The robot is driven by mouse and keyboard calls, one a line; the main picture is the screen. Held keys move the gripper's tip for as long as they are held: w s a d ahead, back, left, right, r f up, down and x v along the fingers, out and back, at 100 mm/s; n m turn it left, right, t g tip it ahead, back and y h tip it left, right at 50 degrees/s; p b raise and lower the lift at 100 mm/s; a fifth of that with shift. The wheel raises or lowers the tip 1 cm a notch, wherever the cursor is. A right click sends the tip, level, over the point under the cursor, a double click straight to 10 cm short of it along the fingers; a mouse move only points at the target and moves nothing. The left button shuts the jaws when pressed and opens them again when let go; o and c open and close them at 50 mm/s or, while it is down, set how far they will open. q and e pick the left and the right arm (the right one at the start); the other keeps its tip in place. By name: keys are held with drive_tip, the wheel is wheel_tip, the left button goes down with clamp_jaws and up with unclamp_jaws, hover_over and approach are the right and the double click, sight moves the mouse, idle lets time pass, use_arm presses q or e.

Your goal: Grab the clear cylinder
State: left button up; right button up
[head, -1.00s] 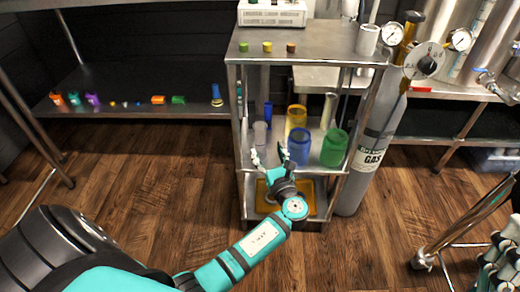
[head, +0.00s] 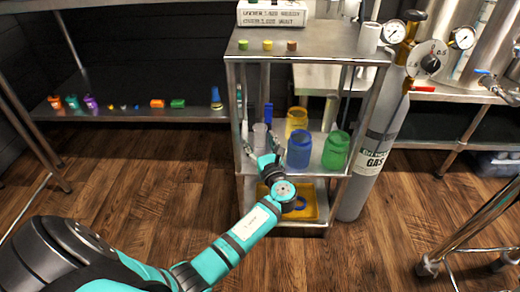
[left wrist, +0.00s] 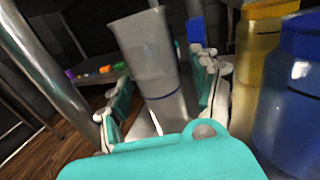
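The clear cylinder (head: 260,136) stands on the cart's middle shelf, left of the blue jar. It also shows large in the left wrist view (left wrist: 147,55), grey and see-through, tilted in that picture. My left gripper (head: 262,145) is open at the shelf's front edge. Its two fingers stand apart on either side of the cylinder in the left wrist view, with visible gaps, most clearly on the right. The cylinder's base is partly hidden behind the gripper's body. My right gripper is not in view.
A blue jar (head: 299,151), yellow jar (head: 296,118) and green jar (head: 336,150) stand to the right on the same shelf. A blue object (head: 268,113) stands behind the cylinder. The cart's metal post (left wrist: 40,65) is close on the left. A gas bottle (head: 374,150) stands right of the cart.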

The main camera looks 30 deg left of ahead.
use_arm(q)
drive_tip(key=c, duration=1.2)
